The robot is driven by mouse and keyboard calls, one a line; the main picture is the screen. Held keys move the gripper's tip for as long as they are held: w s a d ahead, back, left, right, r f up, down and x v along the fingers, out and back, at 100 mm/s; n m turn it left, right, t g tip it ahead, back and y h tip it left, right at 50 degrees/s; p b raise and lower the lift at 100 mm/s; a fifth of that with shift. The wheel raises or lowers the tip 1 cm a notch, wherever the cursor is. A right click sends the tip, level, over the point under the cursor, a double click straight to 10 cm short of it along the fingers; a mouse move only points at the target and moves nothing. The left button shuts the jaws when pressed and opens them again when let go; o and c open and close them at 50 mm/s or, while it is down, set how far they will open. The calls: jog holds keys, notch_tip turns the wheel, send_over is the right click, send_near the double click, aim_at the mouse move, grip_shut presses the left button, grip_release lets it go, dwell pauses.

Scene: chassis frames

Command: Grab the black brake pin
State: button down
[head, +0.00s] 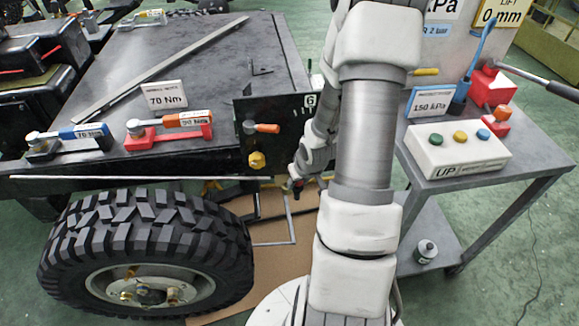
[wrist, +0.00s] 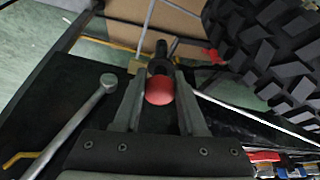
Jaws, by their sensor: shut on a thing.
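A black pin with a rounded red end, which I take as the black brake pin (wrist: 161,48), sits between the fingertips of my gripper (wrist: 160,78) in the wrist view. The fingers are shut on it, one on each side, with the red end towards the wrist camera. Its far tip is dark, and I cannot tell whether it touches anything. In the head view my gripper (head: 295,186) is low beside the dark panel (head: 273,125) at the bench end, to the right of the tyre. My arm hides part of this area, and the pin is too small to make out there.
The big tyre (head: 150,245) stands in front of the bench (head: 190,75). An orange-handled part and a yellow knob (head: 257,160) stick out from the panel. The grey cart (head: 480,170) on the right carries the white button box (head: 455,150). A metal bar tool (wrist: 75,120) lies left of the fingers.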

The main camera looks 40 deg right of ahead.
jog(key=s+a+p, duration=0.2)
jog(key=s+p, duration=0.7)
jog(key=s, duration=0.1)
jog(key=shift+r+p, duration=0.15)
jog(key=shift+p, duration=0.2)
